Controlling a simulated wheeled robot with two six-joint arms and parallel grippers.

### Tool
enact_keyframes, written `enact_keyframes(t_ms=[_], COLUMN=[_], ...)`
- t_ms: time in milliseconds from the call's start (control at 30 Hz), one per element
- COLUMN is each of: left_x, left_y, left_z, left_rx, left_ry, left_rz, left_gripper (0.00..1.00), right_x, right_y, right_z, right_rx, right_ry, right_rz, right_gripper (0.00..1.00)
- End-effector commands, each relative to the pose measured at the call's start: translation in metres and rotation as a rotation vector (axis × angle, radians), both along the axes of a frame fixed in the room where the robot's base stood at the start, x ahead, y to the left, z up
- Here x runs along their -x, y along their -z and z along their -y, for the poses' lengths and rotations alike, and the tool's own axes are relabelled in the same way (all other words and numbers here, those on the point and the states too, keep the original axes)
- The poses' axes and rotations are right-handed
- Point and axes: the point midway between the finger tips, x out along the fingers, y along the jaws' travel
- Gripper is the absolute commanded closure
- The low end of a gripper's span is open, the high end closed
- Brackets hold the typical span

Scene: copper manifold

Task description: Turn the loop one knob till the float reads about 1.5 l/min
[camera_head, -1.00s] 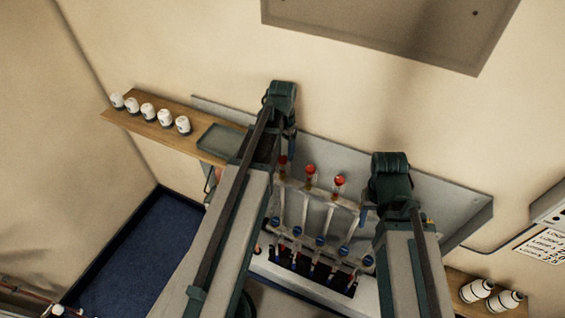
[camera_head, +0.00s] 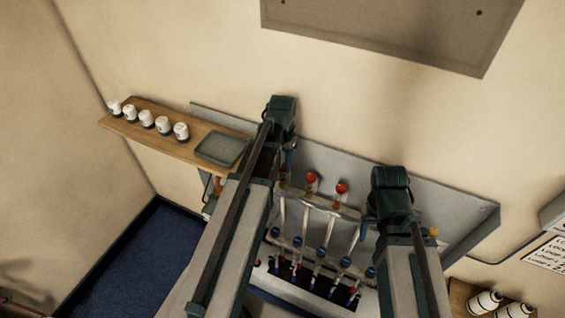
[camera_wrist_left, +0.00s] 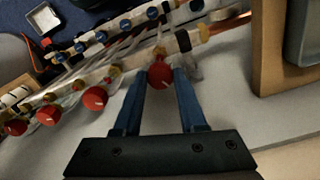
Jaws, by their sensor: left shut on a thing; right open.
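In the left wrist view, my left gripper (camera_wrist_left: 160,82) is shut on a red knob (camera_wrist_left: 159,75) with a pale mark on its face, at the end of the row nearest the shelf. The fingers lie on either side of it. A clear float tube beside the knob is partly hidden, and its reading is too small to tell. In the head view, my left gripper (camera_head: 283,165) is over the manifold's left end, its fingertips mostly hidden. My right gripper (camera_head: 368,220) is open beside the manifold's right side. Other red knobs (camera_head: 312,177) show between the arms.
Blue-capped valves (camera_head: 320,252) line the lower bar. A wooden shelf (camera_head: 130,128) on the left holds several white caps (camera_head: 147,118) and a grey tray (camera_head: 222,149). White bottles (camera_head: 485,302) stand at lower right. A grey panel (camera_head: 400,25) is on the wall above.

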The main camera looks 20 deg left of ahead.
Motion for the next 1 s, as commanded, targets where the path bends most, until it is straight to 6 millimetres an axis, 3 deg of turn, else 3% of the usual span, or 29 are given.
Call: enact_keyframes(t_ms=[167, 533, 867, 900, 1000], left_x=[0.0001, 0.0001, 0.0001, 0.0001, 0.0001], left_y=[0.0001, 0.0001, 0.0001, 0.0001, 0.0001], left_z=[0.0, 0.0, 0.0, 0.0, 0.0], left_rx=[0.0, 0.0, 0.0, 0.0, 0.0], left_ry=[-0.02, -0.315, -0.34, -0.34, -0.339], left_rz=[0.0, 0.0, 0.0, 0.0, 0.0], left_gripper=[1.0, 1.0, 1.0, 0.58, 0.4], right_x=[0.0, 0.0, 0.0, 0.0, 0.0], right_y=[0.0001, 0.0001, 0.0001, 0.0001, 0.0001], right_z=[0.0, 0.0, 0.0, 0.0, 0.0], right_rx=[0.0, 0.0, 0.0, 0.0, 0.0], right_ry=[0.0, 0.0, 0.0, 0.0, 0.0], right_rz=[0.0, 0.0, 0.0, 0.0, 0.0], right_gripper=[0.47, 0.47, 0.47, 0.47, 0.47])
